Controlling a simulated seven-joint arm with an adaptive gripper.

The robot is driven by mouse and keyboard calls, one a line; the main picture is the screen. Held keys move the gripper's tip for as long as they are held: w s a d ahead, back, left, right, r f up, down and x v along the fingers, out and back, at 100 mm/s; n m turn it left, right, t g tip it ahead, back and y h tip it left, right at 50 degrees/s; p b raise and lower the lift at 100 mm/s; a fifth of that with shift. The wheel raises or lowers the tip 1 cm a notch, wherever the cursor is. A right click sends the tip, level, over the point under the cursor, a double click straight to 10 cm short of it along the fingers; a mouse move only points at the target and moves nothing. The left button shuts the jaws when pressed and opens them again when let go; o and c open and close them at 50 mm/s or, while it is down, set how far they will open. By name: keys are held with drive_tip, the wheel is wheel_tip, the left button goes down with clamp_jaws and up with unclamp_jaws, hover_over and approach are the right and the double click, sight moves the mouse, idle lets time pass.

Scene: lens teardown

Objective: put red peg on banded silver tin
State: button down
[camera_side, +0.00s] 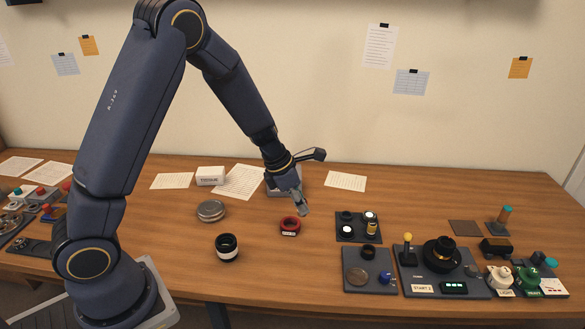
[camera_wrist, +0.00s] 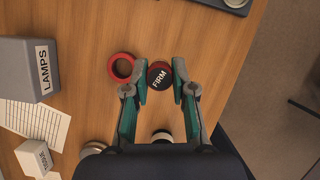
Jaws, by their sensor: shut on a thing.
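In the wrist view a round red-edged piece with a dark face marked FIRM (camera_wrist: 159,76) sits between my fingertips; I take it for the red peg, seen end-on. My gripper (camera_wrist: 161,91) is closed on it, one finger on each side. In the side view my gripper (camera_side: 303,209) is low over the table, beside a red ring-shaped thing (camera_side: 290,223) with a small label in front. The round silver tin (camera_side: 211,211) stands flat on the table to the left, apart from my gripper. The wrist view shows only its edge (camera_wrist: 93,148).
A red ring (camera_wrist: 121,67) lies left of my fingers in the wrist view. A dark lens barrel with a white band (camera_side: 227,248) stands in front of the tin. A grey LAMPS box (camera_wrist: 22,70) and a white tissue box (camera_side: 210,176) stand behind. Part trays (camera_side: 358,231) fill the right.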

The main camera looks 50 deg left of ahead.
drive_tip(key=s+a+r+n+y, duration=0.1)
drive_tip(key=s+a+r+n, duration=0.1)
drive_tip(key=s+a, duration=0.9)
drive_tip(key=s+a+r+n, duration=0.2)
drive_tip(key=s+a, duration=0.7)
drive_tip(key=s, duration=0.4)
approach(215, 206)
drive_tip(key=shift+w+d+f+t, duration=0.3)
drive_tip(key=shift+w+d+f, duration=0.1)
drive_tip(key=shift+w+d, duration=0.1)
drive_tip(key=shift+w+a+f, duration=0.1)
drive_tip(key=shift+f, duration=0.1)
drive_tip(key=shift+w+a+f, duration=0.1)
drive_tip(key=shift+w+f, duration=0.05)
drive_tip(key=shift+f, duration=1.6)
drive_tip(key=c, duration=1)
unclamp_jaws()
drive_tip(key=shift+f+y, duration=0.1)
drive_tip(key=shift+y, duration=0.2)
drive_tip(key=shift+o, duration=0.2)
